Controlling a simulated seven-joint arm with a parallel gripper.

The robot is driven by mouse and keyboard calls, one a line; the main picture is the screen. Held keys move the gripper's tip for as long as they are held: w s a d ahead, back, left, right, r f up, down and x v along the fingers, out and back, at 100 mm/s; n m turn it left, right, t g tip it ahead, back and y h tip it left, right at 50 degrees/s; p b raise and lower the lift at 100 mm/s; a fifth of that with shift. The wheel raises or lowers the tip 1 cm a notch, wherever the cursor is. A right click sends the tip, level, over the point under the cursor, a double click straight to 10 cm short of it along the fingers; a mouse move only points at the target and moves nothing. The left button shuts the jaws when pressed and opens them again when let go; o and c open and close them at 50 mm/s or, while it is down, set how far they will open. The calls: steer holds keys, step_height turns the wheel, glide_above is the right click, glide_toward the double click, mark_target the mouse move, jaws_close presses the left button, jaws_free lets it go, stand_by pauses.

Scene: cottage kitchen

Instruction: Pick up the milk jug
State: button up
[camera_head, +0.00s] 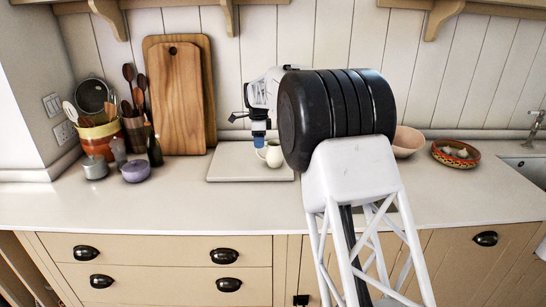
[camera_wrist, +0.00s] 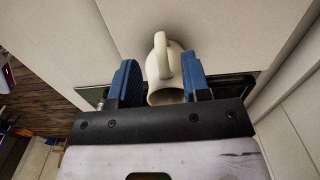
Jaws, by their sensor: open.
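The milk jug (camera_head: 273,154) is small and cream-coloured and stands on a pale board (camera_head: 232,175) at the back of the counter. My gripper (camera_head: 259,139) points down at the jug's left side in the head view. In the wrist view the jug (camera_wrist: 165,90) shows between the two blue fingers of my gripper (camera_wrist: 160,82), its handle toward the top of the picture. The fingers are open, one on each side of the jug. I cannot tell whether either finger touches it. My arm hides the area to the right of the jug in the head view.
Wooden cutting boards (camera_head: 178,100) lean on the wall behind and left. A utensil crock (camera_head: 100,138), a small bottle (camera_head: 154,151) and a purple pot (camera_head: 136,171) stand left. A pink bowl (camera_head: 408,141) and a patterned bowl (camera_head: 456,154) are right. The front counter (camera_head: 150,207) is clear.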

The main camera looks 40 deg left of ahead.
mark_target(270, 154)
steer(key=shift+w+f, duration=0.1)
steer(key=shift+f, duration=2.5)
jaws_close()
